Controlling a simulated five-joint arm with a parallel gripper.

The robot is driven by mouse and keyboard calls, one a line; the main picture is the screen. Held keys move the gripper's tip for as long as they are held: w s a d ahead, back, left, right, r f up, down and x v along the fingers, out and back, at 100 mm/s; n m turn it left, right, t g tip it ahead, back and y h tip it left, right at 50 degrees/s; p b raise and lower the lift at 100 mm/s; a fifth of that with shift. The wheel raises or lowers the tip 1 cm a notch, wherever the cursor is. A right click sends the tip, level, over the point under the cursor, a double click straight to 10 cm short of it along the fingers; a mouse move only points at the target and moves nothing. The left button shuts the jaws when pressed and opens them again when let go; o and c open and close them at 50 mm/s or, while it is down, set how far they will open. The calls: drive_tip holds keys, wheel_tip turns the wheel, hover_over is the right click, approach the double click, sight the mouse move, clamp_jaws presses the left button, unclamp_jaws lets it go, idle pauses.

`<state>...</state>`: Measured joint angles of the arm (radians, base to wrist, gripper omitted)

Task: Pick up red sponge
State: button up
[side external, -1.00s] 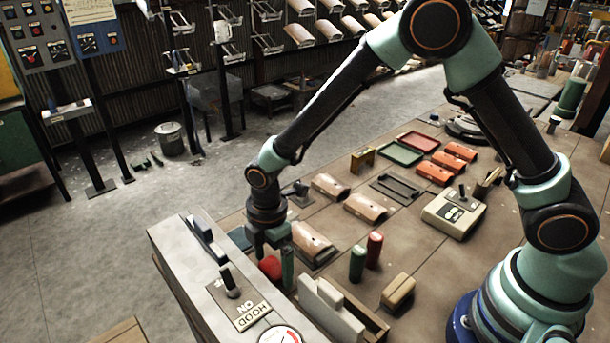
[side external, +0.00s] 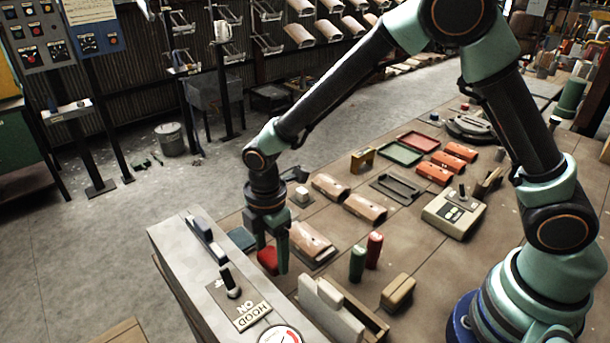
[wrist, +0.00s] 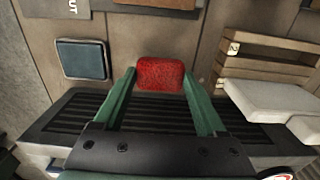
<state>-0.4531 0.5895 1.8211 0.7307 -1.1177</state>
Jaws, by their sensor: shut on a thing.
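The red sponge (wrist: 160,73) sits between the tips of the two green fingers in the wrist view. My gripper (wrist: 158,78) is shut on it, with one finger along each side. In the side external view my gripper (side external: 271,262) points down just behind the grey hood panel, and the red sponge (side external: 267,259) shows between its fingers. The sponge's lower edge is close to the panel's edge there, and I cannot tell how far it is above the bench.
The grey hood panel (side external: 205,270) stands close in front. A curved tan piece (side external: 312,241) lies just right of my gripper. Green (side external: 357,263) and red (side external: 374,250) cylinders stand farther right. A dark blue pad (wrist: 83,60) lies left of the sponge in the wrist view.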

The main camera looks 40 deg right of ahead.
sight(272, 256)
wheel_tip(272, 256, up, 17)
idle(0.4)
drive_tip(key=o, duration=0.6)
drive_tip(key=c, duration=0.5)
drive_tip(key=shift+w+a+f, duration=0.1)
drive_tip(key=shift+w+f, duration=1.9)
drive_tip(key=shift+f, duration=0.95)
drive_tip(key=shift+w+a+f, duration=0.1)
drive_tip(key=shift+w+f, duration=1.9)
drive_tip(key=shift+f, duration=0.95)
drive_tip(key=shift+w+a+f, duration=0.1)
drive_tip(key=shift+w+f, duration=1.9)
drive_tip(key=shift+f, duration=0.95)
